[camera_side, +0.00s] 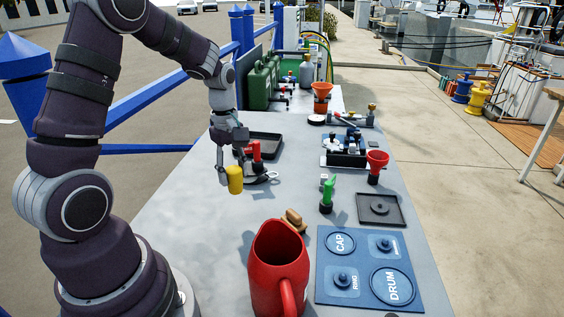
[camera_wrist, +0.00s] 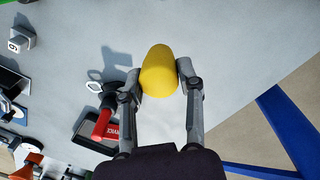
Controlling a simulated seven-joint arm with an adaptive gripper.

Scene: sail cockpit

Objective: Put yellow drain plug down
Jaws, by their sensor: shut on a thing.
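The yellow drain plug (camera_side: 235,180) is a rounded, smooth yellow piece. My gripper (camera_side: 228,174) is shut on it near the left part of the grey table (camera_side: 185,222). The wrist view shows the yellow plug (camera_wrist: 158,70) between the two fingertips of my gripper (camera_wrist: 160,82). A shadow on the table lies beside the plug in the side view, but I cannot tell how high the plug is above the surface.
A red-handled tool (camera_side: 255,151) stands close behind the plug, by a black tray (camera_side: 262,140). A red jug (camera_side: 279,268) and blue mat (camera_side: 365,292) are at the front. A green-topped item (camera_side: 328,192) stands mid-table. The left table area is clear.

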